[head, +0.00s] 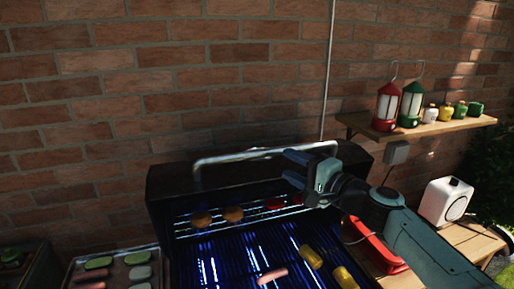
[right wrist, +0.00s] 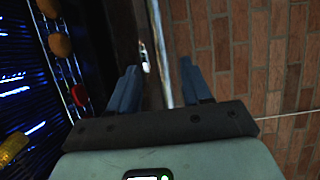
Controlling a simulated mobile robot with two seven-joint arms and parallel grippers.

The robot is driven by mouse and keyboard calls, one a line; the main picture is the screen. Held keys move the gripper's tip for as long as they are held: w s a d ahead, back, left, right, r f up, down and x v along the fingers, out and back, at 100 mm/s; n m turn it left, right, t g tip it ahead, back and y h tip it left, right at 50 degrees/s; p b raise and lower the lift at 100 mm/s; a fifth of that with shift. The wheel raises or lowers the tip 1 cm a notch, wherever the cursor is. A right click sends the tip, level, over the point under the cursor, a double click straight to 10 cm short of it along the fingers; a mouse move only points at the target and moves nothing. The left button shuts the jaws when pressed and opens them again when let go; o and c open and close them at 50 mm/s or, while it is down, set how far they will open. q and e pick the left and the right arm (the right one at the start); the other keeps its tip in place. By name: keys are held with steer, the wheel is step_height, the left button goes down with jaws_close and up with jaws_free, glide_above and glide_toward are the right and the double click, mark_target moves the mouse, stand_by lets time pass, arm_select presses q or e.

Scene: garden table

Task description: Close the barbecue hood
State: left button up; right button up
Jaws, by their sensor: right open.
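The barbecue (head: 160,190) stands against the brick wall with its dark hood raised, leaving the grill grate (head: 225,250) uncovered. A silver bar handle (head: 240,155) runs along the top of the hood; it also shows in the right wrist view (right wrist: 161,50). My right gripper (head: 288,168) is open at the right part of the handle. In the right wrist view its two blue fingers (right wrist: 158,75) lie on either side of the handle. I cannot tell whether they touch it. My left gripper is not in view.
Corn (head: 311,256), a sausage (head: 272,275) and several round pieces lie on the grill. A food tray (head: 75,278) stands at left. A red lantern (head: 387,107) and a green lantern (head: 411,104) stand on the wall shelf (head: 440,130). A white box (head: 445,201) is at right.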

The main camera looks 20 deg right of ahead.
mark_target(269, 155)
steer(key=p+x, duration=0.3)
steer(key=x, duration=0.7)
steer(key=shift+r, duration=0.1)
steer(key=shift+w+a, duration=0.15)
steer(key=shift+w, duration=0.5)
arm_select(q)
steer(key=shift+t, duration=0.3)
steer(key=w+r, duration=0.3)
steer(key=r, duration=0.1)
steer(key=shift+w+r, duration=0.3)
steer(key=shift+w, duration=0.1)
arm_select(e)
steer(key=shift+f, duration=0.2)
steer(key=shift+s, duration=0.1)
jaws_close()
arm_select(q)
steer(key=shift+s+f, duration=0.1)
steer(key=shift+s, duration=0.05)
